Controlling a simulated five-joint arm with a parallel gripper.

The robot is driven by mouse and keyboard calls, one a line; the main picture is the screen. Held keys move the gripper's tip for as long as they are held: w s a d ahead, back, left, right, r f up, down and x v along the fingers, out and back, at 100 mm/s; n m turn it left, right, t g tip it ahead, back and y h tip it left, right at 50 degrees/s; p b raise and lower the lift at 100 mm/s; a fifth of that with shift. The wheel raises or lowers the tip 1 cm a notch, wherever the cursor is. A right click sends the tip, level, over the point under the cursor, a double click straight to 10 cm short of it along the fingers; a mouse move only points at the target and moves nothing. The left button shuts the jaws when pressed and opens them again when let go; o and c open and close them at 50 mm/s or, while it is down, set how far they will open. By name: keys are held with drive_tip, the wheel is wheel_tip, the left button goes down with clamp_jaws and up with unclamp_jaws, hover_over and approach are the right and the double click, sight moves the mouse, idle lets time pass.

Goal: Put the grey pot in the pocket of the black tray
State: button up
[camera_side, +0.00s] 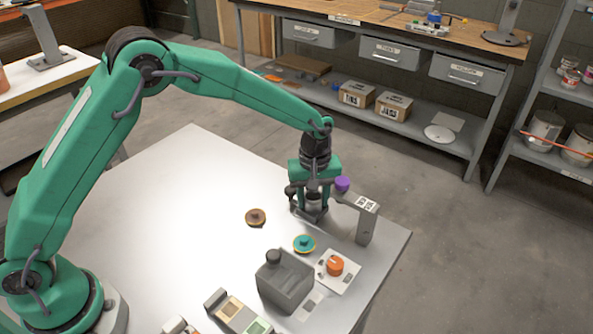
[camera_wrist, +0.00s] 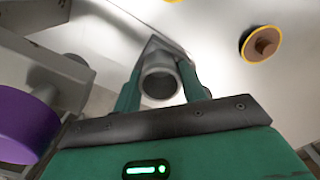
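The grey pot (camera_wrist: 160,84) is a short cylinder with a round rim, between my gripper's two green fingers in the wrist view. My gripper (camera_side: 313,196) points down near the table's far right part and appears shut on the pot. In the side view the pot is mostly hidden by the gripper. A dark angular piece (camera_side: 310,214), apparently the black tray, lies right under the gripper. A grey corner (camera_wrist: 153,46) shows beyond the pot in the wrist view. Its pocket is hidden, and I cannot tell whether the pot is inside it or just above.
A purple-topped piece (camera_side: 342,184) and a grey bracket (camera_side: 367,222) stand close right of my gripper. The table's left part is clear.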

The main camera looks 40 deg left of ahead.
drive_tip(key=shift+o, duration=1.1)
wheel_tip(320, 180, up, 12)
drive_tip(key=shift+r, duration=0.2)
idle(0.3)
